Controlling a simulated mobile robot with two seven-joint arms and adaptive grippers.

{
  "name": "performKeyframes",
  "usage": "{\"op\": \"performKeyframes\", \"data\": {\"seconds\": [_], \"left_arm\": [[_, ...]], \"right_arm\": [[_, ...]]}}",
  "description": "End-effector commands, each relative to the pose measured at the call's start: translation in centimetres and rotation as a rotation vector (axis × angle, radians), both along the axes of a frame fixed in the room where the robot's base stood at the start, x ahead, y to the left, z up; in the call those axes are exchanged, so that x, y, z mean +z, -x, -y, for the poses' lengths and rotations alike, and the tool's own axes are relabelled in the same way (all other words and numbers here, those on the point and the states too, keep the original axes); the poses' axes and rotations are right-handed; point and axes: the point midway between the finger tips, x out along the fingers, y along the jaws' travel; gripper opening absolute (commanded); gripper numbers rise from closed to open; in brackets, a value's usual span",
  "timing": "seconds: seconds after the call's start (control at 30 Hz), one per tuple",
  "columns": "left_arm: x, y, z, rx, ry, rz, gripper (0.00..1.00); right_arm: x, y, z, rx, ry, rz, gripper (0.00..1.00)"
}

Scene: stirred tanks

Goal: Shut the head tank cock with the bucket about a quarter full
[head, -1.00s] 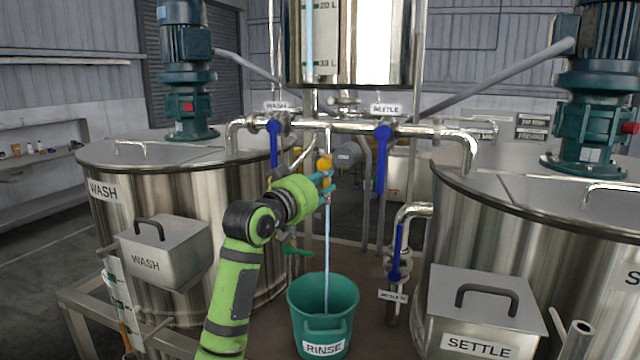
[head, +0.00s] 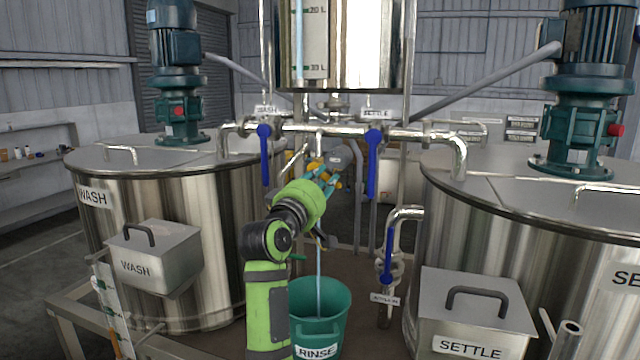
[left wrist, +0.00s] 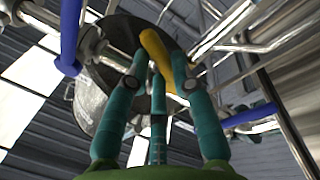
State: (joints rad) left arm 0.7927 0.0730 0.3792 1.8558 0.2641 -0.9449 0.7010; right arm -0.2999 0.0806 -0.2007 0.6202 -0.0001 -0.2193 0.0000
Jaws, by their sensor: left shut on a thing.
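The head tank (head: 345,45) hangs at the top centre with a level scale on its front. Its cock's yellow handle (head: 314,164) is below the pipe and slants, partly hidden by my fingers. My left gripper (head: 327,177) is shut on this handle. In the left wrist view the yellow handle (left wrist: 152,48) lies between the teal fingertips (left wrist: 160,78). A thin pale-blue stream (head: 319,275) falls into the green bucket (head: 332,299) labelled RINSE. The water level in the bucket cannot be made out. My right gripper is not in view.
The WASH tank (head: 190,230) stands at left and the SETTLE tank (head: 560,235) at right. Blue-handled valves (head: 265,155) (head: 373,165) sit on the pipe, and another blue lever (head: 389,255) is lower at right. A WASH box and a SETTLE box flank the bucket.

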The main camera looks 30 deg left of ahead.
Motion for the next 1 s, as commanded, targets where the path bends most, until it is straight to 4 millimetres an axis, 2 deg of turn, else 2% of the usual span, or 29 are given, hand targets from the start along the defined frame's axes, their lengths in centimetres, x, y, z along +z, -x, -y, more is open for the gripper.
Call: {"op": "performKeyframes", "data": {"seconds": [0.2,0.5,1.0], "left_arm": [[0.9,0.0,0.4,-0.003,0.195,0.054,0.0],[1.6,0.0,0.4,-0.002,0.396,0.104,0.0],[2.0,0.0,0.3,-0.001,0.516,0.135,0.0]], "right_arm": [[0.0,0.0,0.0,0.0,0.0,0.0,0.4],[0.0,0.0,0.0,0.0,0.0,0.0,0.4],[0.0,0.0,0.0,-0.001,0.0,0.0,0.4]]}}
